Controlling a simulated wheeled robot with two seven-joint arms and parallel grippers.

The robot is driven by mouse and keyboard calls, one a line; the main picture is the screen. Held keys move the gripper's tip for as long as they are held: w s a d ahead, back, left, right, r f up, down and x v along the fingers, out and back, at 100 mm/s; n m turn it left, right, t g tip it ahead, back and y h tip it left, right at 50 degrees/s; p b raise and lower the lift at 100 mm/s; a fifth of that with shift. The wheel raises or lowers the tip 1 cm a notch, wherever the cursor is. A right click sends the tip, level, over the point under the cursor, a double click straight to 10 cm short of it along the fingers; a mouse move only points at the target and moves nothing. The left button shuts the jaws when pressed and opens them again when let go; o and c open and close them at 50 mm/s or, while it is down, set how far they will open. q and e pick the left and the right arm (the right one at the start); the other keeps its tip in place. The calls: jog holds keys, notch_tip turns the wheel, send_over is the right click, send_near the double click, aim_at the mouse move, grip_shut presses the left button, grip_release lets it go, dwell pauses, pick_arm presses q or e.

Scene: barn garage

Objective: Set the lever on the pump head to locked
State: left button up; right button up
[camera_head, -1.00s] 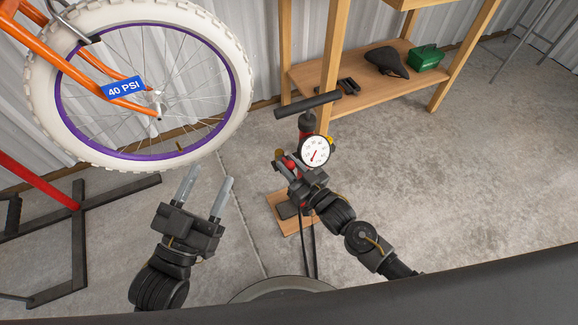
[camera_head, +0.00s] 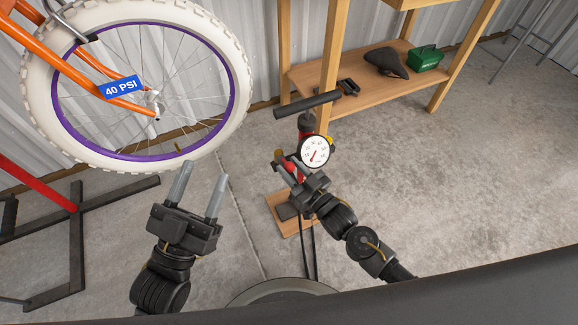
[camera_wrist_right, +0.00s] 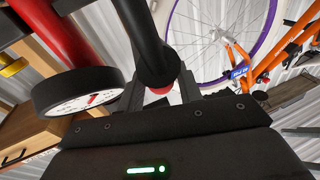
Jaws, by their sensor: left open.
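The red floor pump (camera_head: 306,123) stands on a wooden base (camera_head: 281,208), with a black T-handle (camera_head: 308,105) and a round white gauge (camera_head: 314,151). My right gripper (camera_head: 289,170) is at the pump's left side, just below the gauge. In the right wrist view a black cylindrical part (camera_wrist_right: 147,40) with a red end (camera_wrist_right: 162,88) lies between its fingers. I cannot tell whether they press on it. The pump head's lever and its position cannot be made out. My left gripper (camera_head: 197,190) is open and empty, left of the pump and below the wheel.
A bicycle wheel (camera_head: 236,70) with a white tyre and a "40 PSI" tag (camera_head: 121,87) is at upper left. A black stand (camera_head: 78,240) is at lower left. A wooden shelf (camera_head: 335,83) holds a saddle (camera_head: 386,62) and green box (camera_head: 427,58). The floor right of the pump is clear.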

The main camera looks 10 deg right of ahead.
pick_arm(q)
jog(key=shift+w+d+f+g+y+p, duration=0.2)
jog(key=shift+f+g+y+p, duration=0.15)
jog(key=shift+f+g, duration=0.45)
jog(key=shift+w+d+f+g+y+p, duration=0.15)
jog(key=shift+f+g+y+p, duration=0.15)
jog(key=shift+f+g, duration=0.5)
pick_arm(e)
jog(key=v, duration=1)
pick_arm(q)
jog(key=shift+s+f, duration=0.1)
jog(key=shift+f, duration=0.1)
pick_arm(e)
jog(key=shift+s, duration=0.1)
